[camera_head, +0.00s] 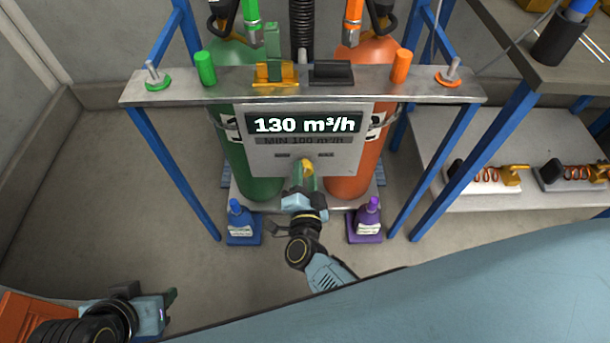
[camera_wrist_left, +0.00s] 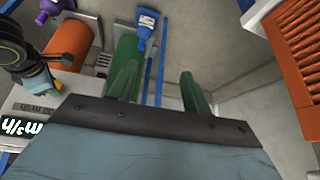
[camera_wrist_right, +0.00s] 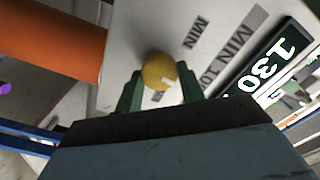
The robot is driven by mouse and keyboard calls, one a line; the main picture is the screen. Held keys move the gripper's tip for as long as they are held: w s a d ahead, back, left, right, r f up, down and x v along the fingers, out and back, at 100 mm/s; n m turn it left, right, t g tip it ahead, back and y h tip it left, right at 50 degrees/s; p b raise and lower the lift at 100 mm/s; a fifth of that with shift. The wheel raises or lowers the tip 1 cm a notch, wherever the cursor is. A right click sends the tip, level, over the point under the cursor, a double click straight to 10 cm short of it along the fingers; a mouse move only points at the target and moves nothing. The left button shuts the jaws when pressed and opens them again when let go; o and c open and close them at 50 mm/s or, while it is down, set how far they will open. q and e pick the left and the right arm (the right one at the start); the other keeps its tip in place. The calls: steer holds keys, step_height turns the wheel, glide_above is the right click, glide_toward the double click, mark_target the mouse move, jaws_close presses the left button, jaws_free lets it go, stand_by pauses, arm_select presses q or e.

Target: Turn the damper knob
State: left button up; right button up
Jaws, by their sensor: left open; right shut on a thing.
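The damper knob (camera_head: 307,168) is yellow and round, on the front of a grey panel (camera_head: 262,160) below a display (camera_head: 305,124) that reads 130 m³/h. Under the display a label reads MIN 100 m³/h. My right gripper (camera_head: 305,180) is shut on the knob. In the right wrist view the knob (camera_wrist_right: 159,71) sits between the two green fingers, with a small white mark on its face. My left gripper (camera_head: 172,298) is low at the left, away from the panel. In the left wrist view its fingers (camera_wrist_left: 158,85) are apart with nothing between them.
A green cylinder (camera_head: 255,160) and an orange cylinder (camera_head: 347,181) stand behind the panel. A blue bottle (camera_head: 241,224) and a purple bottle (camera_head: 367,220) stand on the floor either side of my right gripper. A shelf (camera_head: 490,197) is at the right.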

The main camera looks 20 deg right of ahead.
arm_select(q)
steer(key=shift+w+d+r+t, duration=0.2)
steer(key=shift+w+r+t, duration=0.15)
steer(key=shift+w, duration=0.3)
arm_select(e)
steer(key=shift+m, duration=0.6)
arm_select(q)
steer(key=shift+s+f, duration=0.1)
arm_select(e)
steer(key=o, duration=1)
steer(key=shift+c, duration=0.2)
arm_select(q)
steer(key=shift+s+a+f, duration=0.1)
steer(key=shift+s, duration=0.05)
